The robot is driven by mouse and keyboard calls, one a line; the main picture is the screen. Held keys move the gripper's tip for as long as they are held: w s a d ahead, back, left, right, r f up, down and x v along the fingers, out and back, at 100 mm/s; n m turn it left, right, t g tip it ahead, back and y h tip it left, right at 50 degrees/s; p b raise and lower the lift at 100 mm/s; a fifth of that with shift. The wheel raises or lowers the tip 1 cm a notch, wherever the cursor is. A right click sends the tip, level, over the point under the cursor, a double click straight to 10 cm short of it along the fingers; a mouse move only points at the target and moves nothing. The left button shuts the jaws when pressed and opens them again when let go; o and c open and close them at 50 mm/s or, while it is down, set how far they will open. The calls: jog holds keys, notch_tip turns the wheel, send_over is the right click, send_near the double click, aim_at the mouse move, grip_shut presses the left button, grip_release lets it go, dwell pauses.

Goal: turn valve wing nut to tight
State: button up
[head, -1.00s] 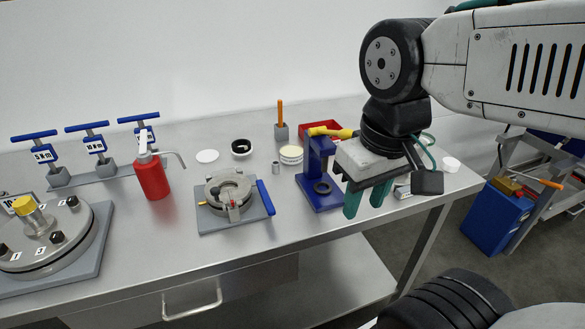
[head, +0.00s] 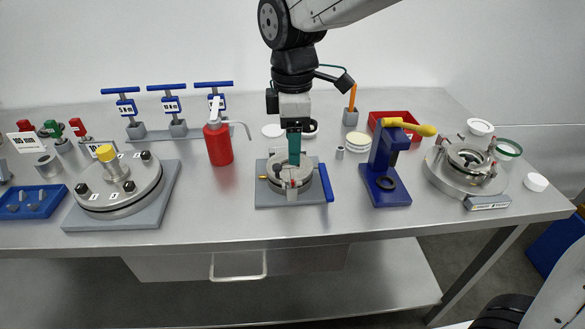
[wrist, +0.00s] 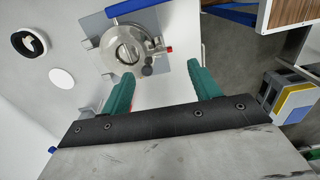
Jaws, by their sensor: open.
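A round grey metal valve fixture (head: 290,187) sits on a grey square plate at the middle of the bench, with a blue bar on its right side. In the wrist view the valve fixture (wrist: 128,49) shows a round opening, a small dark knob (wrist: 147,71) and a red-tipped part (wrist: 169,49) on its rim. I cannot tell for sure which part is the wing nut. My gripper (head: 294,160) points down above the fixture's back part. In the wrist view my gripper (wrist: 162,71) has its two green fingers wide apart, with nothing between them.
A blue press stand (head: 385,185) with a yellow handle stands right of the fixture. A red bottle (head: 218,145) stands to its left. A bolted round lid (head: 122,188) is farther left, and another clamped ring (head: 465,175) farther right. The bench front is clear.

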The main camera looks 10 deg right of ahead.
aim_at(292, 175)
notch_tip(292, 175, down, 8)
jog(key=shift+r, duration=0.1)
jog(key=c, duration=1)
